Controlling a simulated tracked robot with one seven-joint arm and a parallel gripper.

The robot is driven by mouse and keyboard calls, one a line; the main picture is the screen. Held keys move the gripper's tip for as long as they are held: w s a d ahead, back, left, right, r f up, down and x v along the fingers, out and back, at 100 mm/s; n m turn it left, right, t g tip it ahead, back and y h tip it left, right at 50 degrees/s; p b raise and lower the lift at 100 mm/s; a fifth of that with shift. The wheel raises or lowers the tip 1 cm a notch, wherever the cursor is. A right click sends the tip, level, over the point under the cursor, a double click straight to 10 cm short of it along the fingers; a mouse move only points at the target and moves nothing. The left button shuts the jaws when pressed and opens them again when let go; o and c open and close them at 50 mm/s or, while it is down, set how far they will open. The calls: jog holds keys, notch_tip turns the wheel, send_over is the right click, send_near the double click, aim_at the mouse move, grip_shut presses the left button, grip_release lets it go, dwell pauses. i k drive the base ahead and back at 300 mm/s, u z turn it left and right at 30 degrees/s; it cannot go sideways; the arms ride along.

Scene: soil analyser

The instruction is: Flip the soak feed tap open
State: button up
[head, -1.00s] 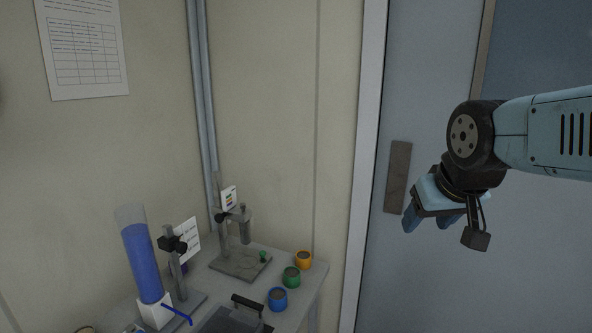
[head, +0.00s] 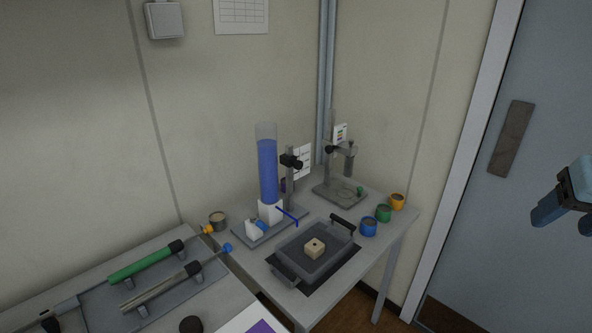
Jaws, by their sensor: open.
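A tall clear column of blue liquid (head: 267,170) stands upright on a white block (head: 270,212) on the bench. A thin blue spout or lever (head: 287,215) slants out to the right from the block, over the near tray's side. A small blue knob (head: 261,225) sits low at the block's front, next to a white piece. I cannot tell which of these is the tap's handle, or its setting. My gripper (head: 564,218) is at the right edge, partly cut off, open and empty, in front of the door and far from the column.
A grey tray (head: 328,268) with a handle holds a tan block (head: 315,248). Blue (head: 368,227), green (head: 383,214) and orange (head: 396,201) pots stand at the bench's right edge. A clamp stand (head: 290,180) rises beside the column. Syringe-like tubes (head: 146,262) lie at lower left.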

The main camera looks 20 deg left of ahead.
aim_at(260, 224)
jog(key=u, duration=1.7)
jog(key=k, duration=1.35)
jog(key=z, duration=0.35)
jog(key=i, duration=1.6)
